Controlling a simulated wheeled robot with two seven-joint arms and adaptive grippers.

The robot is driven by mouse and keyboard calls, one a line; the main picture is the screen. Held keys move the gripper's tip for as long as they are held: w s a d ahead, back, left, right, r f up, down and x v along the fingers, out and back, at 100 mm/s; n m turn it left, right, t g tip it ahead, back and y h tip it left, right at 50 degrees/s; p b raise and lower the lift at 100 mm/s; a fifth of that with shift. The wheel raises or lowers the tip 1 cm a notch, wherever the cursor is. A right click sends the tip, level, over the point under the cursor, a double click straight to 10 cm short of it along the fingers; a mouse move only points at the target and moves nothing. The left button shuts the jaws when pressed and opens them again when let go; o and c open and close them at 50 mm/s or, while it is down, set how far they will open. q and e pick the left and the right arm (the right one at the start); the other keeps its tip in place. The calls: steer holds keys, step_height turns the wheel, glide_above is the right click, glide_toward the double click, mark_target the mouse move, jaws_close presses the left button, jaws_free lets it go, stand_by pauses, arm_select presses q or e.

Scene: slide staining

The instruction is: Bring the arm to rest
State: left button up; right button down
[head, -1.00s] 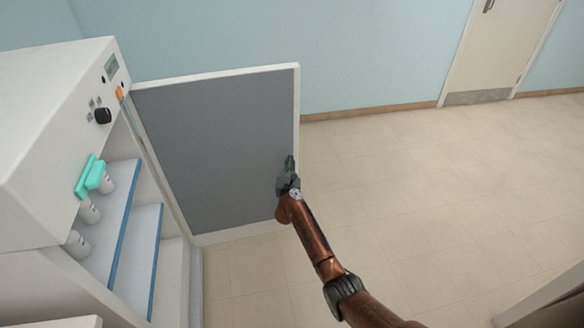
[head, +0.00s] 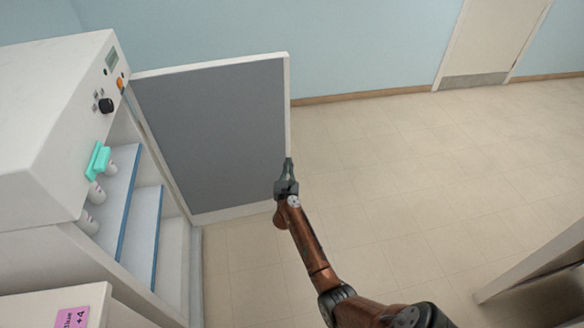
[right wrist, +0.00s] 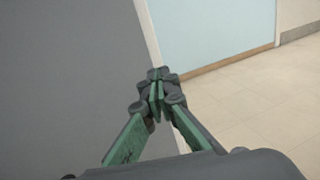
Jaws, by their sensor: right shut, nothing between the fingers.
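My right gripper (head: 288,172) is shut and empty at the free edge of the open cabinet door (head: 215,135), which has a grey inner panel and a white rim. In the right wrist view, the closed fingertips (right wrist: 155,90) are in front of the door edge, with the grey panel (right wrist: 65,80) to the left. I cannot tell whether the fingertips touch the door. My right arm reaches in from the bottom of the head view. My left gripper is not in view.
The white cabinet (head: 50,130) stands open at the left, with blue-edged shelves (head: 118,200), several white bottles (head: 95,192) and a teal object (head: 98,160). A pink label (head: 72,318) shows at the lower left. Open tiled floor (head: 400,180) lies right of the door.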

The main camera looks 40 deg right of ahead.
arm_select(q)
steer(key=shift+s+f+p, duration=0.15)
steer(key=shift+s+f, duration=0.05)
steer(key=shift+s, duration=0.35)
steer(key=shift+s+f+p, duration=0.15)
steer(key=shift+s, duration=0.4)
arm_select(e)
steer(key=shift+s+a, duration=0.25)
steer(key=shift+s, duration=0.3)
steer(key=shift+s+a, duration=0.25)
steer(key=shift+s, duration=0.3)
